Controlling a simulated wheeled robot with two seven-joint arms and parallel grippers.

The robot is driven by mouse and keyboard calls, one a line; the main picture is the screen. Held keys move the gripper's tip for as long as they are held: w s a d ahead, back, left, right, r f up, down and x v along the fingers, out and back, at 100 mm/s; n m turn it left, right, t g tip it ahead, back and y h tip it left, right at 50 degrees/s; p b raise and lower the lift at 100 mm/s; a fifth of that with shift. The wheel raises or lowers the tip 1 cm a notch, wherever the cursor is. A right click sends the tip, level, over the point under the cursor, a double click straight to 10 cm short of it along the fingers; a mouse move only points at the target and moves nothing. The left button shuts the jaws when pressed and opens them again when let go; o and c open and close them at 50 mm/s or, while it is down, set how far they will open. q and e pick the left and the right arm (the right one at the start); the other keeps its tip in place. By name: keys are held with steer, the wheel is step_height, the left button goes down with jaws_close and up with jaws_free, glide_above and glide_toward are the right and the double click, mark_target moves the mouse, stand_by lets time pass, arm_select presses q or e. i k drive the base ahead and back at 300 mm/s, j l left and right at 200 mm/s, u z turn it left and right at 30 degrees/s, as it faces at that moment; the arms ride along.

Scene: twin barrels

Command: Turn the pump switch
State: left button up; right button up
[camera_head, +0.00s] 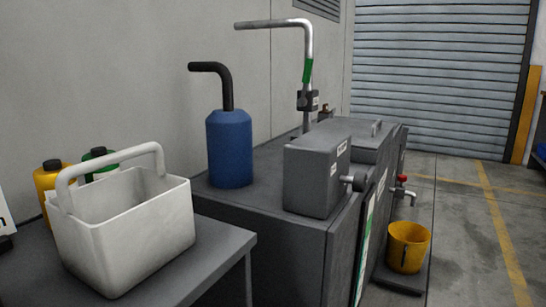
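A grey box (317,176) with small white labels stands on top of a dark grey cabinet (285,252). A grey knob (356,180) sticks out from the box's right side; it looks like the pump switch, but its labels are too small to read. A metal tap (406,193) with a red handle (402,178) sits further back on the cabinet's right side. Neither of my grippers is in view.
A white carry bin (130,232), a yellow bottle (47,180) and a green bottle (98,160) stand on a table at left. A blue canister (229,148) and a metal pipe (308,45) rise beside the box. A yellow bucket (407,247) stands below the tap. Floor at right is clear.

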mark_target(358, 183)
steer(key=k+l, duration=0.15)
steer(key=l, duration=0.2)
steer(key=k+l, duration=0.1)
steer(key=l, duration=0.3)
steer(key=k+l, duration=0.15)
steer(key=l, duration=0.2)
